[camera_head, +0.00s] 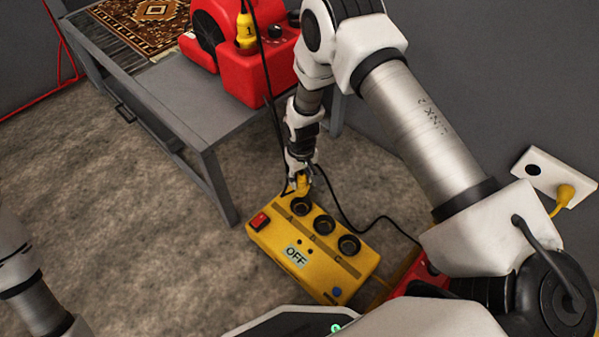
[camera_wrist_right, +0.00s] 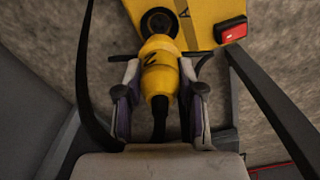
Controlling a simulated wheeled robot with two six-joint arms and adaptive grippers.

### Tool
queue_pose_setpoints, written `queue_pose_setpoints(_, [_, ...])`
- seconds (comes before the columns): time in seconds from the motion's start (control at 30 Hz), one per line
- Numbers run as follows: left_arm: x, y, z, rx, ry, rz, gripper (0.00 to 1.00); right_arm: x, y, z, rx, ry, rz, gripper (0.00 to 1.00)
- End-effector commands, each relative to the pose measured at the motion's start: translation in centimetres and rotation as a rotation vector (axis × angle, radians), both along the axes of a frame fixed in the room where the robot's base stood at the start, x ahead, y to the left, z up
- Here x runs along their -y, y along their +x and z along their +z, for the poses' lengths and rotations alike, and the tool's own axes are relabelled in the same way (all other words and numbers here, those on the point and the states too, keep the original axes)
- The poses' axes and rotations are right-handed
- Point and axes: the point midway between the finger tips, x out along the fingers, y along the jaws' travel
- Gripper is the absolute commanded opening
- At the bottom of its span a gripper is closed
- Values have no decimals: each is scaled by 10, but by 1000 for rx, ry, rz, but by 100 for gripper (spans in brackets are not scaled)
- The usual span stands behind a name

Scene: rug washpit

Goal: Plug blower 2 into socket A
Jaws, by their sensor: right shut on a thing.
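The yellow power box (camera_head: 300,262) lies on the floor with three round sockets in a row, a red switch (camera_head: 259,221) and an "OFF" label. Socket A (camera_wrist_right: 158,20), beside the letter A, is at the switch end; it also shows in the head view (camera_head: 300,206). My right gripper (camera_head: 301,172) is shut on a yellow plug (camera_wrist_right: 160,68) with a dark mark like a sideways 2. The plug's front points at socket A and is close to it; whether it touches is unclear. Its black cable runs back between the fingers. My left gripper is out of view.
A red blower (camera_head: 273,65) stands on a grey table (camera_head: 212,120), with a yellow plug marked 1 (camera_head: 246,32) hanging in front. A patterned rug (camera_head: 140,25) lies behind. A red object (camera_head: 415,272) is partly hidden by my right arm. A wall outlet (camera_head: 540,172) is at right.

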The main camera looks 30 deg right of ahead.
Motion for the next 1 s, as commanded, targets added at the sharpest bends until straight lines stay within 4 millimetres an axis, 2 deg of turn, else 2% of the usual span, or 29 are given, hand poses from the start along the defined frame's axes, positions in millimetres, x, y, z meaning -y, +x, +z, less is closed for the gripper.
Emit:
queue_pose_setpoints(0.77, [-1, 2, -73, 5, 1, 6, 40, 0, 1, -77, 2, 0, 0, 0])
queue_pose_setpoints(0.8, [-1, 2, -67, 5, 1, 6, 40, 0, 1, -69, 3, 0, 0, 0])
queue_pose_setpoints(1.0, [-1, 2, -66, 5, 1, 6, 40, 0, 1, -69, 2, 0, 0, 0])
